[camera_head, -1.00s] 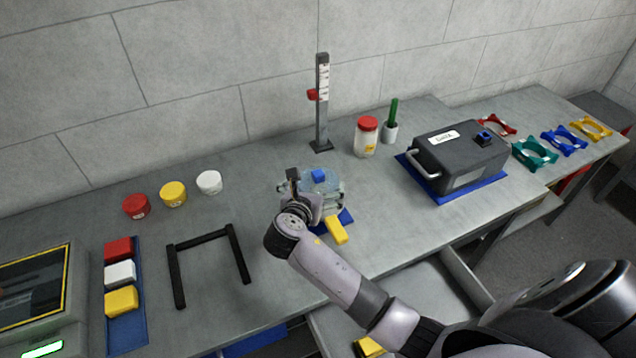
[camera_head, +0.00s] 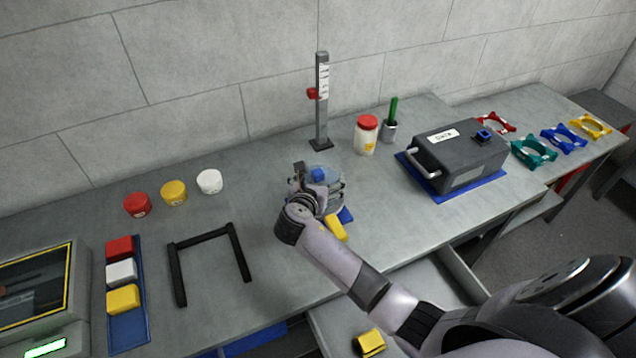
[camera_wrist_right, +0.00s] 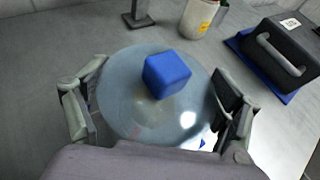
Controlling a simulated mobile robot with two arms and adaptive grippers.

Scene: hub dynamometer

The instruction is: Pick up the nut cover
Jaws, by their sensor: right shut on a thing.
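The nut cover appears to be the clear round cover (camera_head: 336,188) with a blue cube-shaped knob (camera_head: 318,174) on top. In the right wrist view the cover (camera_wrist_right: 125,95) is a see-through disc and its blue knob (camera_wrist_right: 167,74) stands near the middle. My right gripper (camera_head: 316,187) is at the cover, with one finger on each side of it in the wrist view (camera_wrist_right: 160,112). It is shut on the cover. What lies under the cover is blurred through it. My left gripper is not in view.
A yellow block (camera_head: 336,228) lies in front of the cover. A height gauge (camera_head: 321,105) stands behind it, with a red-lidded jar (camera_head: 366,136) and a dark grey box (camera_head: 458,157) to the right. A black U-shaped frame (camera_head: 206,238) lies to the left.

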